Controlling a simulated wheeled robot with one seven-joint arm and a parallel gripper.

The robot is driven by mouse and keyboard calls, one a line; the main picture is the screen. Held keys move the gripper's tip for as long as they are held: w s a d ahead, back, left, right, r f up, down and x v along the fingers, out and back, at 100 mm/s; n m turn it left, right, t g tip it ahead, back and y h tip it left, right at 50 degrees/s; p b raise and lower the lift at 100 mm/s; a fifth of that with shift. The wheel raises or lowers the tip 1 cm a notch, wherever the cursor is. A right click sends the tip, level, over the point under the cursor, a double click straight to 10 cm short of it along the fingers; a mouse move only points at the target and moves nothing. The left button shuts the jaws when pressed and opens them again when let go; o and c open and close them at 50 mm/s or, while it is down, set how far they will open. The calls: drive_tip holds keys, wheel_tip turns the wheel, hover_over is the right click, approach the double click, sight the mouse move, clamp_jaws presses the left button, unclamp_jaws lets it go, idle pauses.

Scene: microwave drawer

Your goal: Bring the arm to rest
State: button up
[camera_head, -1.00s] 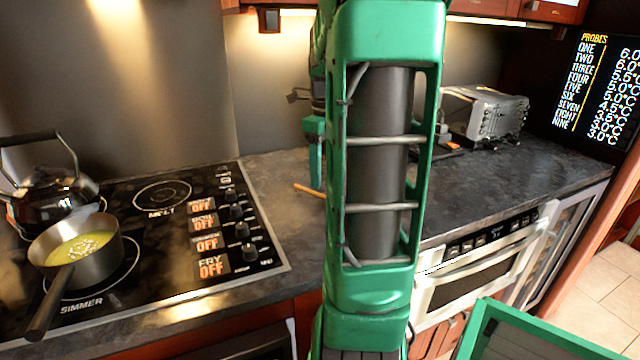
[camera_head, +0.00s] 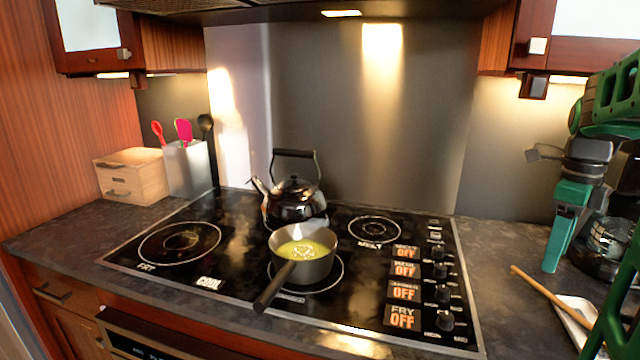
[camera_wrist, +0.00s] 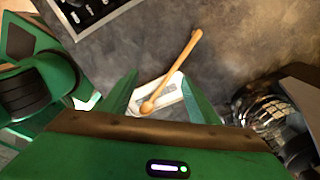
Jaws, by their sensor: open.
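My gripper (camera_head: 552,262) hangs at the right of the head view, pointing down over the counter right of the cooktop. In the wrist view my gripper (camera_wrist: 158,74) has its two green fingers spread apart, with nothing held between them. Below them a wooden spoon (camera_wrist: 182,58) lies across a white spoon rest (camera_wrist: 170,88). The spoon (camera_head: 542,290) and the rest (camera_head: 577,315) also show in the head view, in front of the gripper. My green arm runs along the right edge of the head view, partly cut off. The microwave drawer is not clearly in view.
A black cooktop (camera_head: 215,262) carries a kettle (camera_head: 292,200) and a saucepan (camera_head: 305,262) of yellow-green liquid, its handle toward the front. A glass vessel (camera_wrist: 265,112) stands close right of the fingers. A utensil holder (camera_head: 188,168) and wooden box (camera_head: 131,177) stand far left.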

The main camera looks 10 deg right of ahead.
drive_tip(key=s+a+f+n, duration=0.3)
drive_tip(key=a+n, duration=0.2)
drive_tip(key=n, duration=0.2)
drive_tip(key=s+a+f+n, duration=0.3)
drive_tip(key=s+a+n, duration=0.1)
drive_tip(key=n, duration=0.4)
drive_tip(key=s+a+f+n, duration=0.3)
drive_tip(key=s+a+n, duration=0.1)
drive_tip(key=a+n, duration=0.2)
drive_tip(key=shift+s+a+f+n, duration=0.25)
drive_tip(key=shift+a+f+n, duration=0.05)
drive_tip(key=shift+n, duration=0.6)
drive_tip(key=shift+s+a+f+n, duration=0.3)
drive_tip(key=shift+s+f+n, duration=0.05)
drive_tip(key=shift+n, duration=0.35)
